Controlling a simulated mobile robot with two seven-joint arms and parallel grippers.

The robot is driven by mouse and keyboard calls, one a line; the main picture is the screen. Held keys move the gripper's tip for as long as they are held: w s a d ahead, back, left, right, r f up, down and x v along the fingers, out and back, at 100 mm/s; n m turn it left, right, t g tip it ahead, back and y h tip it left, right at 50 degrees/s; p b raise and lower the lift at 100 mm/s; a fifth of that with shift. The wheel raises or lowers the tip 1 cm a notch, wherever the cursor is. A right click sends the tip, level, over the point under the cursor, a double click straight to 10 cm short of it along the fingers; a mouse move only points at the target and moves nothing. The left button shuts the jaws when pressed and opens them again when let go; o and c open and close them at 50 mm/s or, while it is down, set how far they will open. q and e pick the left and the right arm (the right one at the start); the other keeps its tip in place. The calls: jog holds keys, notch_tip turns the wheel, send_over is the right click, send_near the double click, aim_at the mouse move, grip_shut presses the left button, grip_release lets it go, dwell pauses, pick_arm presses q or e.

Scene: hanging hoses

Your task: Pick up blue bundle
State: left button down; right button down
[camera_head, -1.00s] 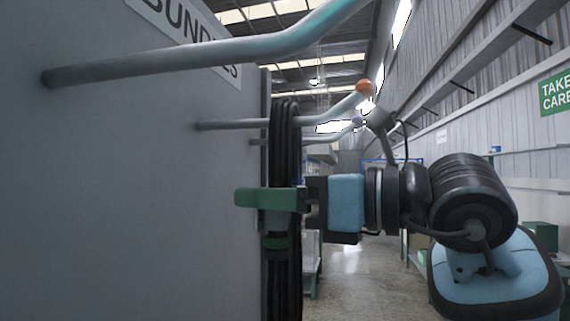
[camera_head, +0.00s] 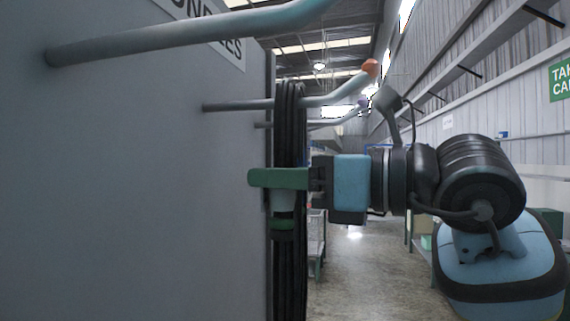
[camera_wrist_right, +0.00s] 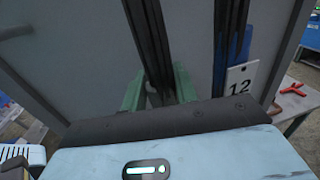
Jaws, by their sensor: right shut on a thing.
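A dark hose bundle (camera_head: 290,135) hangs in long strands at the orange-tipped peg (camera_head: 342,90) on the grey panel; it looks black rather than blue here. My right gripper (camera_head: 280,178) reaches in from the right, its green fingers across the bundle below the peg. In the right wrist view the gripper (camera_wrist_right: 158,92) is shut on dark strands (camera_wrist_right: 150,40). My left gripper is not seen.
A large grey peg (camera_head: 190,35) sticks out of the panel (camera_head: 130,190) in the near upper left. A purple-tipped peg (camera_head: 345,117) lies behind. A red object (camera_wrist_right: 292,89) lies on a table at the right. An open floor aisle (camera_head: 365,265) runs behind my arm.

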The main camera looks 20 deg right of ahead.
aim_at(296, 108)
jog(key=shift+s+d+r, duration=0.1)
jog(key=shift+d+r, duration=0.2)
jog(key=shift+r, duration=0.35)
notch_tip(296, 108, up, 6)
jog(key=shift+s+a+r+p, duration=0.1)
jog(key=shift+r+p, duration=0.1)
jog(key=shift+p, duration=0.2)
jog(key=w+d+b+v, duration=0.1)
jog(key=v, duration=0.8)
jog(key=w+d+b+v, duration=0.1)
jog(key=v, duration=0.9)
jog(key=shift+w+d+f, duration=0.2)
jog(key=shift+w+d, duration=0.05)
jog(key=shift+d, duration=0.2)
jog(key=c, duration=1.7)
grip_release()
jog(key=shift+c, duration=0.2)
grip_shut()
